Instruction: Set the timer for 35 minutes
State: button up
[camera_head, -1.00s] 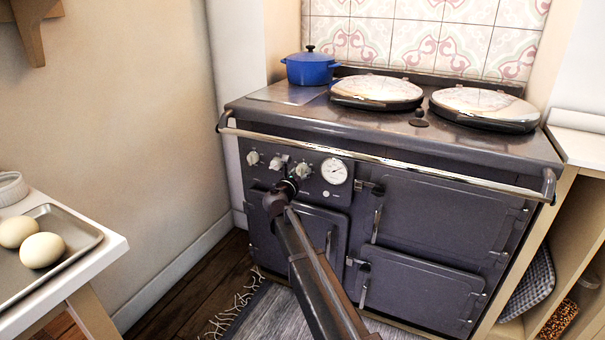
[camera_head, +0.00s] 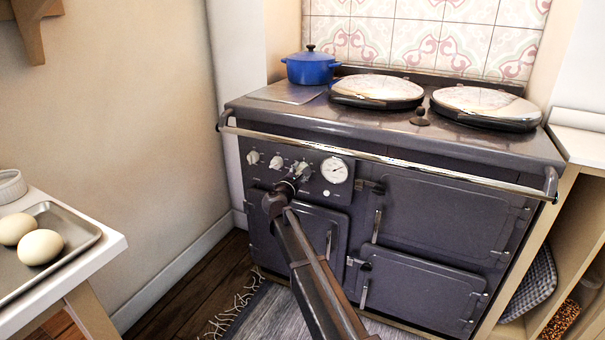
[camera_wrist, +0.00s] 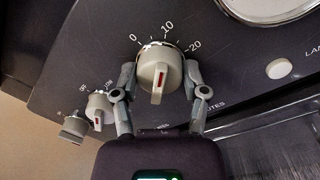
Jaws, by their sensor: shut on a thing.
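The timer knob (camera_wrist: 160,70) is a round beige dial with a raised grip bar and a red mark. The numbers 0, 10 and 20 show around its upper edge in the wrist view. The red mark lies toward the lower side of the knob, and the scale there is hidden. My gripper (camera_wrist: 158,84) has a finger on each side of the knob and is shut on it. In the head view my gripper (camera_head: 289,186) reaches the stove's control panel, at the rightmost knob (camera_head: 301,170).
Two more knobs (camera_head: 253,157) (camera_head: 277,163) sit left of the timer knob, and a round gauge (camera_head: 334,170) right of it. A chrome rail (camera_head: 380,158) runs above the panel on the dark stove (camera_head: 440,205). A counter with eggs on a tray (camera_head: 80,240) is at left.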

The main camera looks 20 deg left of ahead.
jog(key=m, duration=0.7)
jog(key=shift+w+h, duration=0.1)
jog(key=shift+h, duration=0.3)
jog(key=m, duration=0.6)
jog(key=shift+m+h, duration=0.3)
jog(key=m, duration=0.6)
jog(key=shift+a+m, duration=0.1)
jog(key=shift+m, duration=0.3)
jog(key=m, duration=0.5)
jog(key=shift+g+h+p, duration=0.3)
jog(key=shift+g+p, duration=0.05)
jog(key=shift+g, duration=0.05)
jog(key=shift+m, duration=0.3)
jog(key=o, duration=1.1)
jog(key=shift+o, duration=0.2)
